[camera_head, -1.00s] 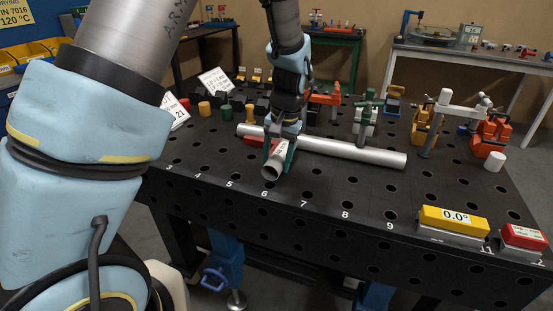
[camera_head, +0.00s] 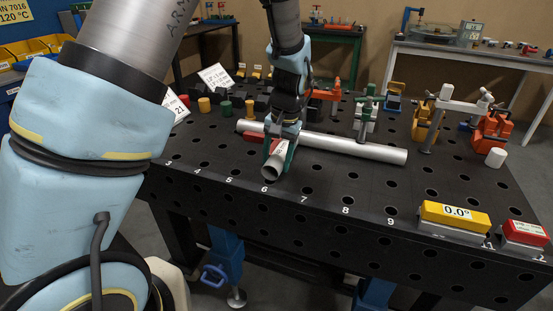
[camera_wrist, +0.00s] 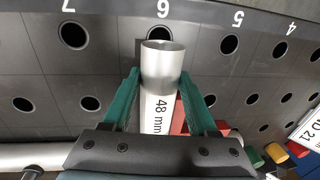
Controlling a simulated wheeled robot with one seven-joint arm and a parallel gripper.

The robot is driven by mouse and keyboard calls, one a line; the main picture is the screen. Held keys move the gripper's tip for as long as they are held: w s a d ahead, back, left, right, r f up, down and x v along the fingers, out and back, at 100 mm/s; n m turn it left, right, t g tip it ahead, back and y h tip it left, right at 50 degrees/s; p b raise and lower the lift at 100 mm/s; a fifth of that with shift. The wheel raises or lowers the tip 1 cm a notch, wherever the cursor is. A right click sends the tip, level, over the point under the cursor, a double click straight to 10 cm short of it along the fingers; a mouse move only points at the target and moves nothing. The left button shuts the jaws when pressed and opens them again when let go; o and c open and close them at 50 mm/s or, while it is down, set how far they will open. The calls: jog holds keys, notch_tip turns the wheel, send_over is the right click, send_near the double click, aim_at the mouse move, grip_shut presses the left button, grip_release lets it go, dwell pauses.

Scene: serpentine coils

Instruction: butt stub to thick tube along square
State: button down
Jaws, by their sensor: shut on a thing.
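The stub (camera_head: 272,169) is a short, light metal tube with an open end facing the table's front edge. In the wrist view the stub (camera_wrist: 160,88) carries the print "48 mm". My gripper (camera_head: 279,152) has green fingers, one on each side of the stub, and is shut on it. The thick tube (camera_head: 365,151) is a long silver pipe lying across the table behind and right of the stub. A red block (camera_head: 257,139), perhaps the square, sits beside the stub; it shows partly behind a finger in the wrist view (camera_wrist: 180,118). My gripper hides the stub's far end, so I cannot tell whether it touches the tube.
The black table has a grid of holes and a numbered front edge. A yellow level box (camera_head: 454,217) reading 0.0° and a red box (camera_head: 522,233) stand at front right. Clamps (camera_head: 365,112) stand behind the tube. Small coloured cylinders (camera_head: 204,104) are at left. The front middle is clear.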

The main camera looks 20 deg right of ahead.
jog(key=shift+w+d, duration=0.25)
dwell(0.4)
jog(key=shift+c, duration=0.5)
grip_release()
notch_tip(320, 180, up, 11)
jog(key=s+d+b, duration=0.1)
jog(key=shift+b, duration=0.35)
jog(key=shift+s+d+f, duration=0.1)
jog(key=shift+f, duration=0.05)
jog(key=w+a+f+n+h, duration=0.1)
jog(key=a+n, duration=0.1)
jog(key=a, duration=0.7)
jog(key=w+a+f+n, duration=0.1)
jog(key=w+a+n, duration=0.1)
jog(key=a, duration=0.6)
jog(key=s+a+f+n, duration=0.1)
jog(key=s+a, duration=0.2)
jog(key=a, duration=0.4)
jog(key=s+a+f+n, duration=0.1)
jog(key=s+a+n, duration=0.1)
jog(key=a, duration=0.5)
jog(key=shift+s+a+h, duration=0.3)
jog(key=shift+s+a, duration=0.1)
jog(key=shift+s, duration=0.2)
